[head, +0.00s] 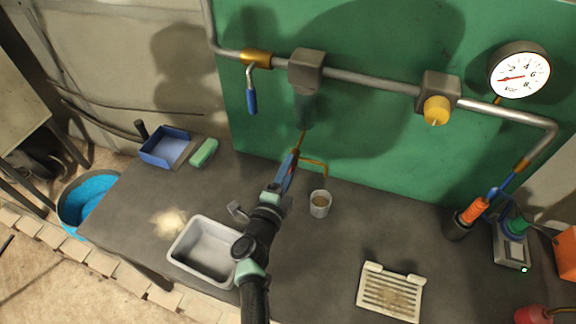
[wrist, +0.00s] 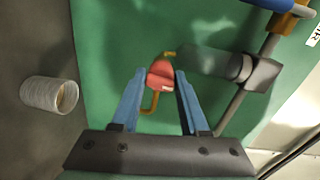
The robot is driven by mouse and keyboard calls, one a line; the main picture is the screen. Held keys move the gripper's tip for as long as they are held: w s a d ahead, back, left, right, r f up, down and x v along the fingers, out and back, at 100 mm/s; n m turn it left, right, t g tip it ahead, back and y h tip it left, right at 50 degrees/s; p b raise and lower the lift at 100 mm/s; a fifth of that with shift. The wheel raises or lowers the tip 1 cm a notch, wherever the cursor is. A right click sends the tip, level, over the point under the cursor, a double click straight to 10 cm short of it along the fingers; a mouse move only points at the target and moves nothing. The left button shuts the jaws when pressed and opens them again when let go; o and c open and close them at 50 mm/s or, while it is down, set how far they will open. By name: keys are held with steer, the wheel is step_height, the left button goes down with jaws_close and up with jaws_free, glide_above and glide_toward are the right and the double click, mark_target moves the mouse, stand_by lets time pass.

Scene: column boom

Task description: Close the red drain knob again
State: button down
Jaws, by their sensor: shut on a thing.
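In the wrist view the red drain knob (wrist: 160,77) sits between the two blue fingers of my gripper (wrist: 159,72), which is shut on it. A thin brass drain pipe (wrist: 150,104) bends out below the knob. In the head view my gripper (head: 294,158) reaches up to the green panel, under the grey strainer body (head: 305,100), and mostly hides the knob. The brass pipe (head: 316,162) comes out to the right and turns down above a small cup (head: 320,203). The cup stands on the bench with something brown in it, and also shows in the wrist view (wrist: 50,93).
A blue-handled lever (head: 252,100), a yellow knob (head: 436,111) and a gauge (head: 520,72) sit along the pipe above. The bench carries a grey tub (head: 204,270), a blue tray (head: 165,147), a green sponge (head: 204,153) and a slatted rack (head: 390,292).

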steer(key=shift+r+n, duration=0.15)
steer(key=shift+n, duration=0.35)
steer(key=shift+w, duration=0.1)
steer(key=shift+c, duration=2.3)
jaws_free()
steer(key=p+v, duration=0.2)
steer(key=v, duration=1.1)
